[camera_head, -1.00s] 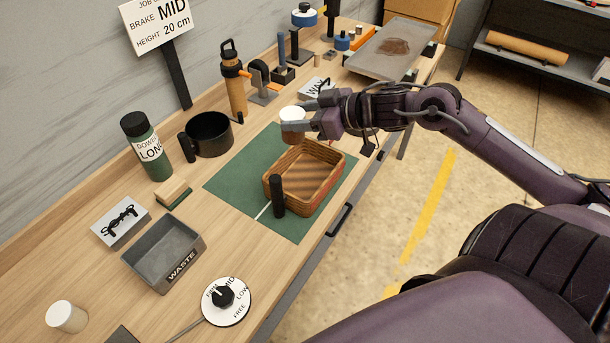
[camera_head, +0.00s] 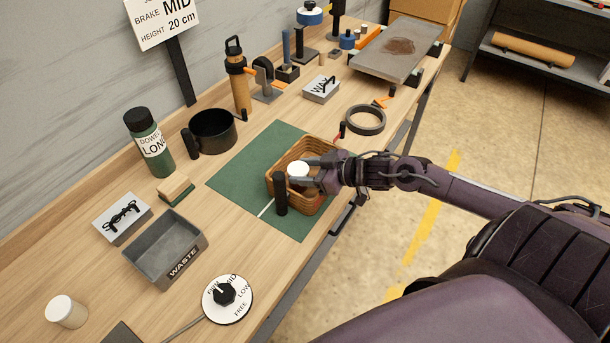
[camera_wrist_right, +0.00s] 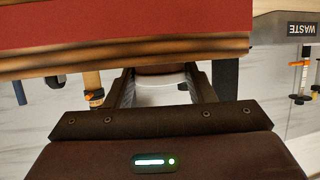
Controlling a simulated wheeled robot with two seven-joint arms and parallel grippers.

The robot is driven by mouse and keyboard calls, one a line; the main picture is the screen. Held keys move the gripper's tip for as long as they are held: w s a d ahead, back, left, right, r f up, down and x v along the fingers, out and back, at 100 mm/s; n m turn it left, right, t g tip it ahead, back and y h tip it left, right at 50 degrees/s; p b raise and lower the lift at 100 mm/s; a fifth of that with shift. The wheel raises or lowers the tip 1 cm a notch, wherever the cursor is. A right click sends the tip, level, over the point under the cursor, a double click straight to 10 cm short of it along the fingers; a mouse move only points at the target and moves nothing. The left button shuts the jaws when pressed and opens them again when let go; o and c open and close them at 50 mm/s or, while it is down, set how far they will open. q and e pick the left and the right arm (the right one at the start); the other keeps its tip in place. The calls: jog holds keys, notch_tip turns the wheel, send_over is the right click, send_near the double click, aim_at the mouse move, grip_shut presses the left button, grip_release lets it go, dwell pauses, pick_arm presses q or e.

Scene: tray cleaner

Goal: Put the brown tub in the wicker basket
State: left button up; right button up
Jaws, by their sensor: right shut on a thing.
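The brown tub shows its white lid (camera_head: 297,169) in the head view, inside the outline of the wicker basket (camera_head: 308,206). My right gripper (camera_head: 303,179) is shut on the tub at the basket's right side. The lid and a strip of brown body (camera_wrist_right: 155,71) show between the fingers in the wrist view. A brown-edged red surface, which seems to be the basket, fills the top of that view. I cannot tell whether the tub touches the basket floor. My left gripper is not in view.
The basket stands on a green mat (camera_head: 238,176), with a black upright post (camera_head: 281,193) at its near side. A black mug (camera_head: 213,131), a grey waste bin (camera_head: 165,250) and a dial (camera_head: 227,298) stand around. A grey ring (camera_head: 365,121) lies beyond the arm.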

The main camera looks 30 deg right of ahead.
jog(key=shift+f, duration=0.9)
jog(key=shift+f, duration=0.1)
jog(key=o, duration=0.7)
jog(key=shift+s+d+r, duration=0.25)
jog(key=shift+s+d, duration=0.05)
jog(key=shift+s, duration=0.15)
jog(key=p+v, duration=0.2)
jog(key=v, duration=0.9)
